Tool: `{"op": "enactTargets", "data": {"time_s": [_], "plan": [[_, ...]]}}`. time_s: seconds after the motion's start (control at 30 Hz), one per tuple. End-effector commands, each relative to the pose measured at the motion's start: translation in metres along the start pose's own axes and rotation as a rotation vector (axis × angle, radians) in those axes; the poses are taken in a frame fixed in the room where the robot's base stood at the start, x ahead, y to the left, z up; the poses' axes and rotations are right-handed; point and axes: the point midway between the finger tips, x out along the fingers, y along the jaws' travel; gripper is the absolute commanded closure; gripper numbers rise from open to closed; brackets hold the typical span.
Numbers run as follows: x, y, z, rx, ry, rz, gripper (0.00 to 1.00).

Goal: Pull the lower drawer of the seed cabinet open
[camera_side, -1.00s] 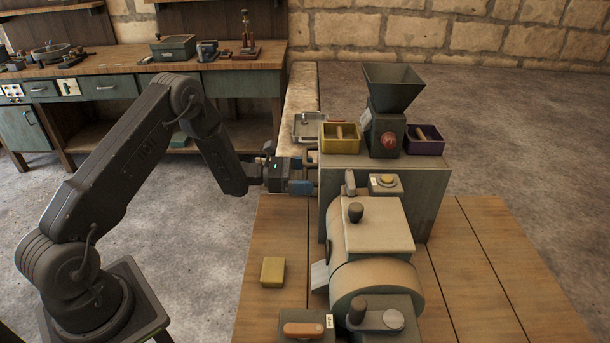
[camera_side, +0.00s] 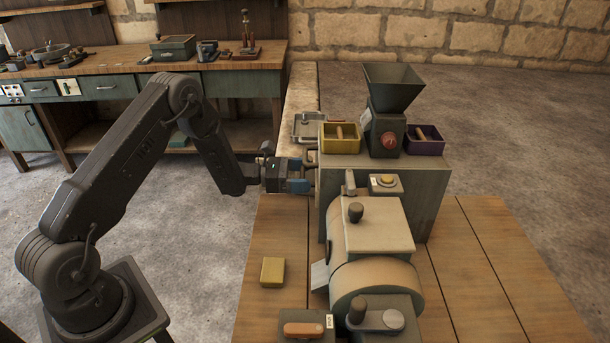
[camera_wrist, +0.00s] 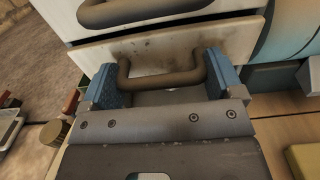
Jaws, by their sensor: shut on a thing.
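The seed cabinet (camera_side: 430,205) is the grey-green box at the back of the wooden table in the side view. Its drawer fronts face left, towards my arm, and are mostly hidden there. In the wrist view, the upper drawer's brown handle (camera_wrist: 145,10) is at the top edge. The lower drawer front (camera_wrist: 112,52) is below a dark gap, with its brown bar handle (camera_wrist: 162,79) across the middle. My gripper (camera_wrist: 163,84) is shut on this lower handle, a blue finger at each end. My gripper also shows in the side view (camera_side: 299,176), against the cabinet's left side.
On the cabinet stand a yellow bin (camera_side: 340,145), a hopper machine (camera_side: 386,125) and a purple bin (camera_side: 424,146). A beige engine drum (camera_side: 378,225) stands close in front. A yellow block (camera_side: 272,271) lies on the table's left. The table's right is clear.

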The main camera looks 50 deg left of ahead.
Motion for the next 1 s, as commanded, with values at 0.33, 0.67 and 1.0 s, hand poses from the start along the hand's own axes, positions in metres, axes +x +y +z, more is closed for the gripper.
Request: {"op": "enactTargets", "data": {"time_s": [0.33,0.67,1.0], "plan": [[-0.096,0.002,0.0,0.0,0.001,0.008,0.56],[-0.13,0.0,0.0,0.001,0.0,0.003,0.56],[-0.13,0.0,0.0,0.001,0.0,0.002,0.03]]}}
